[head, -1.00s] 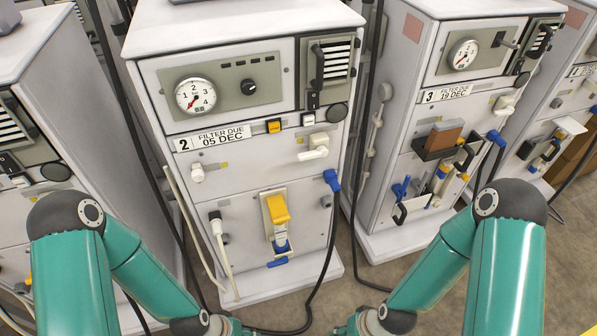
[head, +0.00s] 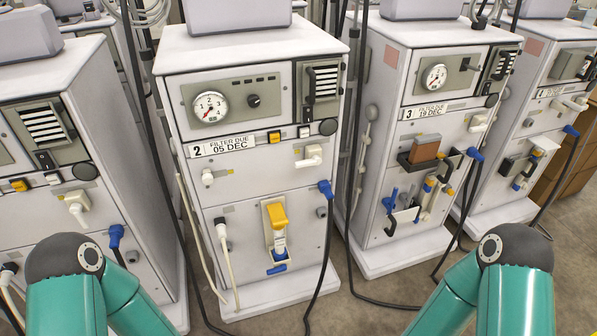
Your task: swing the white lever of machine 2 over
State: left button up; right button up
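Machine 2 (head: 262,180) stands in the middle of the head view, a white cabinet with a "2" label reading "FILTER DUE 05 DEC". Its white lever (head: 309,158) is on the right of the front, just below the label strip. The lever's handle lies roughly level and points left. Neither gripper is in view. Only teal links of my two arms show at the bottom left and bottom right, apart from the lever.
Machine 3 (head: 415,190) stands to the right, with a rack holding a brown box (head: 424,149). Another machine (head: 90,140) is at left. On machine 2, a yellow-topped holder (head: 276,218) and a blue connector (head: 325,188) with a black hose sit below the lever.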

aim_at(316, 159)
jog(key=z, duration=0.15)
jog(key=i, duration=0.95)
jog(key=u, duration=0.1)
